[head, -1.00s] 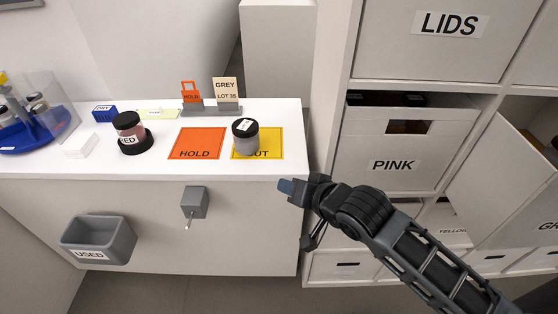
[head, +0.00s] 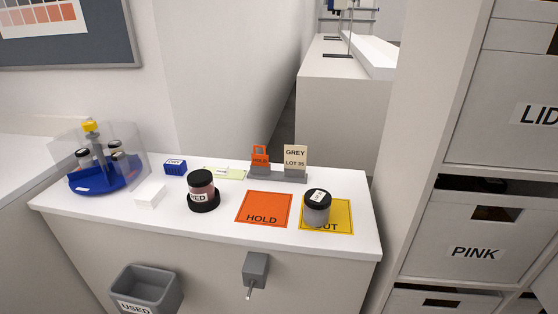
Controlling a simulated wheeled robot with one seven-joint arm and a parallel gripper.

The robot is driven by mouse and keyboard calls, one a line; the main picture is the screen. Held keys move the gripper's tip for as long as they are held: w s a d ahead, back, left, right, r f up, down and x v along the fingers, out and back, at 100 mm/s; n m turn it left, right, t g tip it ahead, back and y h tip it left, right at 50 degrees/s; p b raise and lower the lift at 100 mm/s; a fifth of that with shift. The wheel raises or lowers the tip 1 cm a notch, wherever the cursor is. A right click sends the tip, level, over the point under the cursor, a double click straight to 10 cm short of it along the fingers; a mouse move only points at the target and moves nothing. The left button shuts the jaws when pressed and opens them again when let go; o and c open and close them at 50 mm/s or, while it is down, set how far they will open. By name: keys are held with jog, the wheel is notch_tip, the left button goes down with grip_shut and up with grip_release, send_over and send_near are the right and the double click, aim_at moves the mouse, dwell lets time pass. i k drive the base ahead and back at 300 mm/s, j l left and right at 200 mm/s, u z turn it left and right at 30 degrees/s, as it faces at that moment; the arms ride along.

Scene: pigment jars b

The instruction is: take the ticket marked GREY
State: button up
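The ticket marked GREY (head: 295,156) is a cream card that also reads LOT 35. It stands upright in a grey holder (head: 287,176) at the back right of the white counter. My gripper is not in the current head view.
An orange HOLD mat (head: 264,209) lies left of the yellow one. A jar labelled RED (head: 201,191) sits in a black ring. A clear-covered blue carousel (head: 105,178) is at the left. A grey peg block (head: 255,268) and USED bin (head: 146,292) are on the counter's front. Shelf boxes stand right.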

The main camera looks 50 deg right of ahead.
aim_at(295, 156)
jog(key=i+j, duration=0.3)
jog(key=i, duration=0.2)
jog(key=i+j+z, duration=0.1)
jog(key=i+j, duration=0.25)
jog(key=i, duration=0.15)
jog(key=i+j, duration=0.35)
jog(key=i, duration=0.2)
jog(key=i+j+z, duration=0.15)
jog(key=z, duration=1.45)
